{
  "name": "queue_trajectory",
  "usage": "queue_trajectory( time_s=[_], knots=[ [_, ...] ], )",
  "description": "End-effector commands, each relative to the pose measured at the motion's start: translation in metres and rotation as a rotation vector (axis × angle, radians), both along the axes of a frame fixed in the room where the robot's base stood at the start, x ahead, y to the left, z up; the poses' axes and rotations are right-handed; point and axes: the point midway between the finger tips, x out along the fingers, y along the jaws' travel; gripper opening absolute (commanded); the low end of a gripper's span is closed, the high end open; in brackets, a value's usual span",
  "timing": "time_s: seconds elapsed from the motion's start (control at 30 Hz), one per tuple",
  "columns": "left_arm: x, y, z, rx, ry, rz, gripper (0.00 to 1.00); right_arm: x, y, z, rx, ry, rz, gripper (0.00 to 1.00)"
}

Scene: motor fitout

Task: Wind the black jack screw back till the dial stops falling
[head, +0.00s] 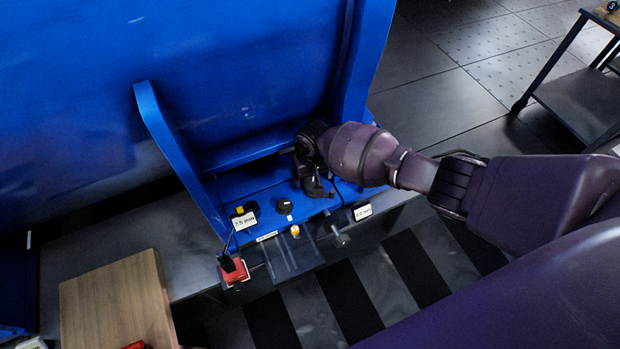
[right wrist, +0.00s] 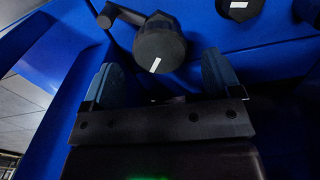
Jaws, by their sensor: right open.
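A black knob with a white line on its face (right wrist: 160,48) sits on the blue panel in the right wrist view, with a dark arm at its upper left. I take it for the black jack screw. My right gripper (right wrist: 160,72) is open, its two fingers apart on either side just below the knob, not closed on it. In the head view the right gripper (head: 304,166) is over the panel and partly hides what is under it. Two small white readouts, left (head: 244,220) and right (head: 362,211), are too small to read. My left gripper is not in view.
Another black knob (head: 285,206) stands on the blue ledge, with an orange knob (head: 295,231) below it. A red box (head: 233,269) hangs at the front edge. A wooden board (head: 115,300) lies at lower left. A blue upright (head: 175,150) stands left of the panel.

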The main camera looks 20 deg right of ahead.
Motion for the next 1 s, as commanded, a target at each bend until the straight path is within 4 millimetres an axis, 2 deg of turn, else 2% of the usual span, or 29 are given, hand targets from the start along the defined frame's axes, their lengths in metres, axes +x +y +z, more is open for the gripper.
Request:
queue_trajectory(
  time_s=[0.03,0.13,0.47,0.7,0.8,1.0],
  knots=[
    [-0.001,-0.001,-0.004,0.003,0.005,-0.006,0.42,-0.003,0.000,-0.015,0.000,0.009,0.000,0.84],
    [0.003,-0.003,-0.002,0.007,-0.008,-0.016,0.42,-0.003,0.000,-0.023,0.000,0.007,0.001,0.84],
    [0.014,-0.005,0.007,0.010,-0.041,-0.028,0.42,0.001,0.001,-0.022,0.001,-0.002,0.000,0.84],
    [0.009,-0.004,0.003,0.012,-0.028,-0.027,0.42,0.001,0.001,-0.023,0.001,-0.002,0.000,0.47],
    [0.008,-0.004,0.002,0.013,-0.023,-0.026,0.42,0.000,0.001,-0.023,0.001,-0.001,0.000,0.35],
    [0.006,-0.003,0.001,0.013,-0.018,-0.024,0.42,0.000,0.001,-0.023,0.001,-0.001,0.014,0.35]
  ],
)
